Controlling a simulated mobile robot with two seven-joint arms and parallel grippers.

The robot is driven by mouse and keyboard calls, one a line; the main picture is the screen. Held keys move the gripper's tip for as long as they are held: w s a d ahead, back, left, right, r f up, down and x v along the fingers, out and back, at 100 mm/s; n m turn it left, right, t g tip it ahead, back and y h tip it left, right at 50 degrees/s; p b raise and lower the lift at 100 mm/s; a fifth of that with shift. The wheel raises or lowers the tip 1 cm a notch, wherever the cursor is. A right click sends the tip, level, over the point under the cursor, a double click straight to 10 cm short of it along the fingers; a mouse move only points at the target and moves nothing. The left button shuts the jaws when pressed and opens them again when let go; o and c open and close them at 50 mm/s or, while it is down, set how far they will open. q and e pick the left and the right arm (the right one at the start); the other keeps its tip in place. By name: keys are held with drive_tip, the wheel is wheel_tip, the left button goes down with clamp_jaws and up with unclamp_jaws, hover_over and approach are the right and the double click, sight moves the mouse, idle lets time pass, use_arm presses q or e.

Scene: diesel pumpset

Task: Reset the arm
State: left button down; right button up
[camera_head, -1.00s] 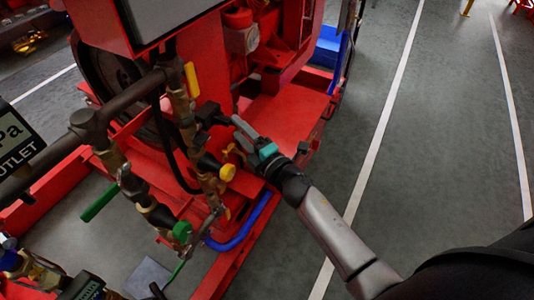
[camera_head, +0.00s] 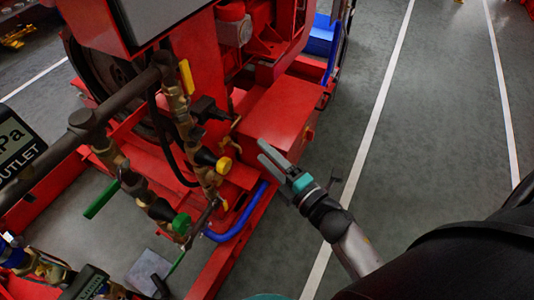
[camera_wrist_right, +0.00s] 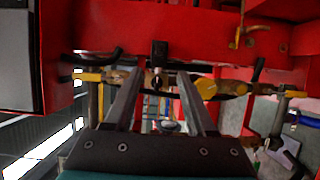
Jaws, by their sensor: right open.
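My right gripper (camera_head: 268,156) is open and empty. It hangs in front of the red pumpset (camera_head: 275,108), over its front edge, right of the yellow knob (camera_head: 223,164). Its two grey fingers also show in the right wrist view (camera_wrist_right: 158,92), apart with nothing between them. Beyond them in that view lie brass piping and a yellow knob (camera_wrist_right: 207,88). My left gripper is not visible in the head view.
Brass valves and pipes stand left of the gripper, with a green handle (camera_head: 101,198) and a green knob (camera_head: 181,223). A blue hose (camera_head: 240,218) curves below. Grey floor (camera_head: 440,130) with white lines is clear on the right.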

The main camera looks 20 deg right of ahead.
drive_tip(key=shift+f, duration=0.1)
drive_tip(key=s+d+f+m+g+h+p, duration=0.25)
drive_tip(key=s+f+m, duration=0.2)
drive_tip(key=f, duration=0.55)
drive_tip(key=s+d+f+m+g+h+p, duration=0.1)
drive_tip(key=s+f+m+g+p, duration=0.2)
drive_tip(key=f+m, duration=0.5)
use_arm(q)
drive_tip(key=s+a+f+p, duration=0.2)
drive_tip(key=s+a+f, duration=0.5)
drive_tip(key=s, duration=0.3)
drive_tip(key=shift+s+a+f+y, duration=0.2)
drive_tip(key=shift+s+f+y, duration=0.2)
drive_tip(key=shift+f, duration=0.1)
use_arm(e)
drive_tip(key=s+d+f+m+g+h, duration=0.1)
drive_tip(key=s+f+m+g, duration=0.2)
drive_tip(key=s, duration=0.7)
drive_tip(key=s+d+f+m+g, duration=0.2)
drive_tip(key=s+f+g, duration=0.4)
drive_tip(key=s+f, duration=0.4)
drive_tip(key=shift+s+f+m+g+h, duration=0.15)
drive_tip(key=shift+s+m+g+h, duration=0.25)
drive_tip(key=shift+m, duration=0.25)
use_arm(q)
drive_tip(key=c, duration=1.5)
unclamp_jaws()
